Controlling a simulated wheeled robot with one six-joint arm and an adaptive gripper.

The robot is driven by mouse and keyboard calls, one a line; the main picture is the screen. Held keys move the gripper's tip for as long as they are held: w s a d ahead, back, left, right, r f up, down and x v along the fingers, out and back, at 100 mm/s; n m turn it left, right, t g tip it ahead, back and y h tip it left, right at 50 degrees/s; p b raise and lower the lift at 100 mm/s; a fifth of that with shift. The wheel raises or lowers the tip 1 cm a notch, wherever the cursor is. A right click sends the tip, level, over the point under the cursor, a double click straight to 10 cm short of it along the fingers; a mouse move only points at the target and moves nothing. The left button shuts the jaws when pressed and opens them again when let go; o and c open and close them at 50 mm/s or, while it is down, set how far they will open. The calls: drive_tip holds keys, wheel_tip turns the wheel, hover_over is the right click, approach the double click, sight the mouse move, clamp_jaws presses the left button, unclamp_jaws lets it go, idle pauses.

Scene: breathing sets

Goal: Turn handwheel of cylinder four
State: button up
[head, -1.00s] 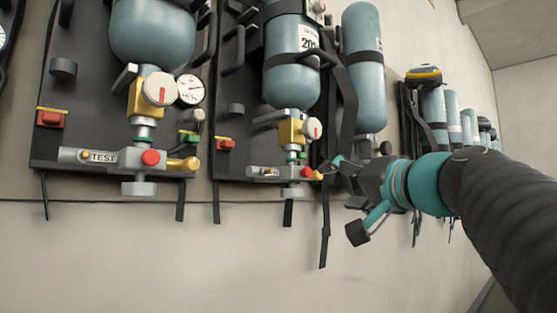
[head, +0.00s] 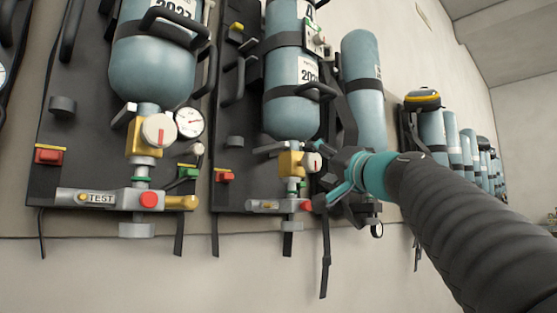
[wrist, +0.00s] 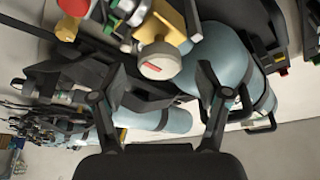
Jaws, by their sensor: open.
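A pale round handwheel with a red mark (wrist: 163,62) sits on a yellow valve block (wrist: 168,22) in the wrist view. The valve is under a blue-grey cylinder (head: 292,110) of the second set in the head view, where the yellow block also shows (head: 288,163). I cannot read a set number there. My gripper (head: 322,170) is beside that valve, on its right, and partly covers the handwheel. In the wrist view my gripper (wrist: 162,72) is open, one finger on each side of the handwheel in the picture. Contact is not visible.
A nearer set on the left has its own handwheel (head: 159,131), gauge (head: 190,122) and TEST manifold (head: 110,198). A red knob (head: 306,205) sits below my gripper. Another cylinder (head: 362,85) stands close behind; hanging straps (head: 325,265) are below.

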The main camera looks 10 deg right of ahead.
sight(315, 163)
drive_tip(key=shift+p+x, duration=0.45)
drive_tip(key=shift+x, duration=1.3)
drive_tip(key=shift+f, duration=0.1)
drive_tip(key=c, duration=1.2)
